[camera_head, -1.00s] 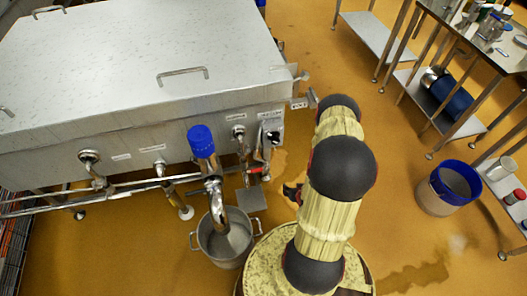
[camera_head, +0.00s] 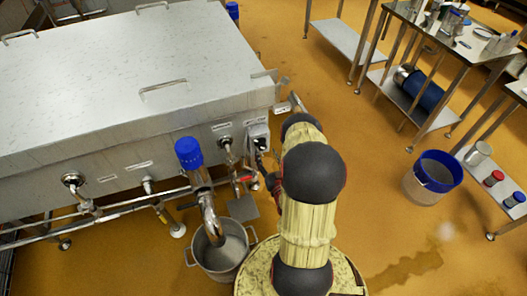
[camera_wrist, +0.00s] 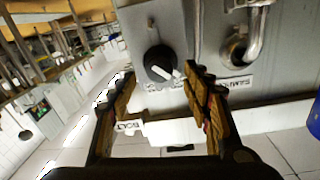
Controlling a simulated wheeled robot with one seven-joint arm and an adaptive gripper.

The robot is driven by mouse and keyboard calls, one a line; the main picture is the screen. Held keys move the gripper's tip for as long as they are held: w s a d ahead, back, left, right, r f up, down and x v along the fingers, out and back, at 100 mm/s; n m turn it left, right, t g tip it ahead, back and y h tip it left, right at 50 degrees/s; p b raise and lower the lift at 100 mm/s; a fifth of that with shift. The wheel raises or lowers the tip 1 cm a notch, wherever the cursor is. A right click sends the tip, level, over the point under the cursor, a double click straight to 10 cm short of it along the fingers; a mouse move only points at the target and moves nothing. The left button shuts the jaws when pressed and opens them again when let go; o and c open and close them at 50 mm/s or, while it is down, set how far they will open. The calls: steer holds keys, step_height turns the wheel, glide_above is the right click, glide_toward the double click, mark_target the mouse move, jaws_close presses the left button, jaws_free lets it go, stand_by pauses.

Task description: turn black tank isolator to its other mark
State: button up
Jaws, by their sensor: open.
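The black tank isolator (camera_wrist: 158,62) is a round black knob with a pale pointer bar, on the grey tank wall in the wrist view. Its bar slants toward the lower right. In the head view the isolator (camera_head: 261,143) is a small dark spot on a pale box at the tank's right front corner. My gripper (camera_wrist: 158,78) is open, its fingers pointing at the knob, which shows between and beyond the fingertips. I see no clear contact. The labels under the knob are partly hidden by the fingers. In the head view my arm mostly hides the gripper.
The steel tank (camera_head: 120,70) fills the left. A sample valve (camera_wrist: 245,45) is right of the knob. A blue-capped pipe (camera_head: 188,152) bends into a steel pot (camera_head: 222,255). A blue-rimmed bucket (camera_head: 434,175) and tables stand right, with open floor between.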

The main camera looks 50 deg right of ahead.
mark_target(264, 148)
steer(key=shift+b+x, duration=0.45)
steer(key=shift+x, duration=1.45)
steer(key=shift+c, duration=0.4)
steer(key=shift+s, duration=0.1)
steer(key=c, duration=1.1)
steer(key=shift+m, duration=0.4)
steer(key=m, duration=0.3)
steer(key=shift+m, duration=0.3)
steer(key=m+p, duration=0.1)
steer(key=m, duration=0.3)
steer(key=shift+d, duration=0.1)
steer(key=m, duration=0.4)
steer(key=shift+s+f+m, duration=0.1)
steer(key=shift+m, duration=0.3)
steer(key=shift+m+y+p, duration=0.4)
steer(key=shift+m, duration=1.7)
